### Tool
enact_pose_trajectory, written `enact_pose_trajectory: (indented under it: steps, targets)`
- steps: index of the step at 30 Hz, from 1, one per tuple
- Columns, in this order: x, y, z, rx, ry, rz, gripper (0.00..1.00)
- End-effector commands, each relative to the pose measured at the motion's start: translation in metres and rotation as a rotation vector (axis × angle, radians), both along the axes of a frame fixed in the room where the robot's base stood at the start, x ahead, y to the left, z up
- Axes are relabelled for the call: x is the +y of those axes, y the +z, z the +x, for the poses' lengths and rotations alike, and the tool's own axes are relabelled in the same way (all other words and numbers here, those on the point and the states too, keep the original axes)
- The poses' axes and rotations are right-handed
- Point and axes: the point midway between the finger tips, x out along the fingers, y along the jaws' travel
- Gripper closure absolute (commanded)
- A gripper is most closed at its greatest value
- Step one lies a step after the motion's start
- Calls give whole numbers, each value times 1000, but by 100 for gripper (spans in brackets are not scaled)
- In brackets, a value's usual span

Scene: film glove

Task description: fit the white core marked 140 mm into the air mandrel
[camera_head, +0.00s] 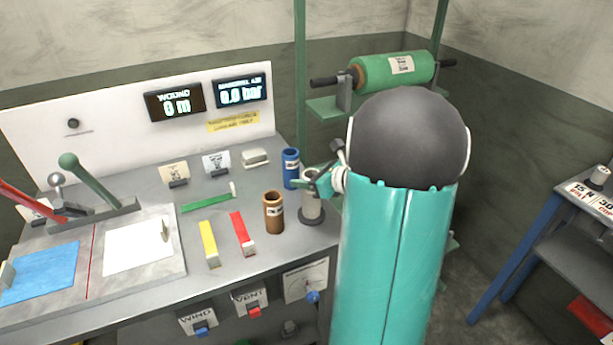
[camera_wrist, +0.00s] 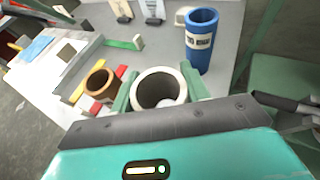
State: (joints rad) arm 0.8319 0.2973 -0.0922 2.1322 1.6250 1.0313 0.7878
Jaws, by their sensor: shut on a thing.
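I cannot pick out the air mandrel for certain; a display (camera_head: 240,91) reads 0.0 bar.
A brown core (camera_head: 274,214) stands close left of the white one, and a blue core (camera_head: 290,168) behind. A green roll (camera_head: 395,72) sits on a shaft at the back. Yellow (camera_head: 209,243) and red (camera_head: 242,233) bars lie left. A blue-legged table (camera_head: 548,225) is at right.

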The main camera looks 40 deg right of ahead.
Motion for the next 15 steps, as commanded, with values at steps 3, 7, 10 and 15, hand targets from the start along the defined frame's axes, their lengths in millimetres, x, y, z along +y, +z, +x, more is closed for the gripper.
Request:
enact_pose_trajectory:
  steps: [3, 7, 10, 15]
  targets:
    - [0, -1, 0, 2, 1, 1, 35]
    - [0, -1, 0, 2, 1, 1, 29]
    - [0, -1, 0, 2, 1, 1, 29]
    - [-1, 1, -4, 1, -1, -1, 29]
